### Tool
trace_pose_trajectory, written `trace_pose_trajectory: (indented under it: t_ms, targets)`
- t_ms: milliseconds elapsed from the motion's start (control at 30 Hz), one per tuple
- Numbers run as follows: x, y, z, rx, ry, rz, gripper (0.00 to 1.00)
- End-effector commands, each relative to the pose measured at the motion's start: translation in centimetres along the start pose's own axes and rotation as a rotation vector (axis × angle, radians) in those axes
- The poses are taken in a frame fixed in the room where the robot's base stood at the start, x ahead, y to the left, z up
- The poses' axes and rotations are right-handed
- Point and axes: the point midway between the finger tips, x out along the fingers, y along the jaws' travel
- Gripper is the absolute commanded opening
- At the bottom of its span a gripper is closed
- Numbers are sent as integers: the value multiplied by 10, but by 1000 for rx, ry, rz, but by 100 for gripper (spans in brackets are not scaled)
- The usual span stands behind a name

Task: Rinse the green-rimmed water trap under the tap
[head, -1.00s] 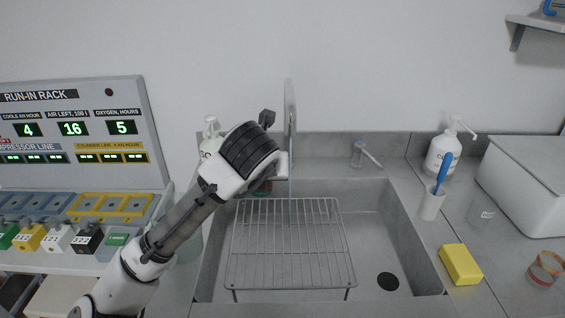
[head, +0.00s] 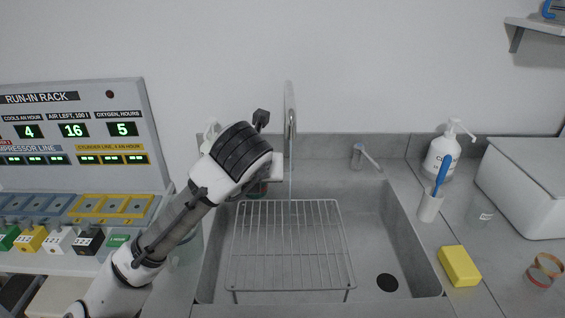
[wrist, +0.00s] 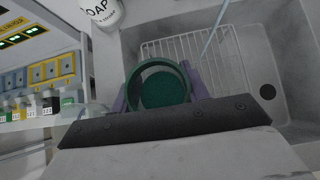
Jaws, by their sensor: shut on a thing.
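The green-rimmed water trap (wrist: 165,92) sits between the purple fingers of my gripper (wrist: 160,86), shut on it, in the wrist view. I look into its open round mouth. In the head view only a bit of the trap (head: 256,190) shows below my wrist, over the sink's back left part. The tap (head: 290,110) is a tall curved spout at the back of the sink. A thin stream of water (head: 291,183) falls from it, and also shows in the wrist view (wrist: 216,22). The trap is beside the stream, to its left, apart from it.
A wire rack (head: 290,250) lies in the grey sink (head: 375,225), drain at front right. Right counter holds a yellow sponge (head: 459,266), a blue-handled brush (head: 442,172) in a cup, a pump bottle (head: 441,155) and an orange-rimmed trap (head: 544,270). A soap bottle (wrist: 102,12) stands left.

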Motion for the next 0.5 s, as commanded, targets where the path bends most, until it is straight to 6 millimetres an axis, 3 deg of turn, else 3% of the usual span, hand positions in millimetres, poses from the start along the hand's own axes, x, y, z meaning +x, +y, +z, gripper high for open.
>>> trace_pose_trajectory:
  t_ms: [500]
  targets:
    - [-38,20,0,-2,-1,0,20]
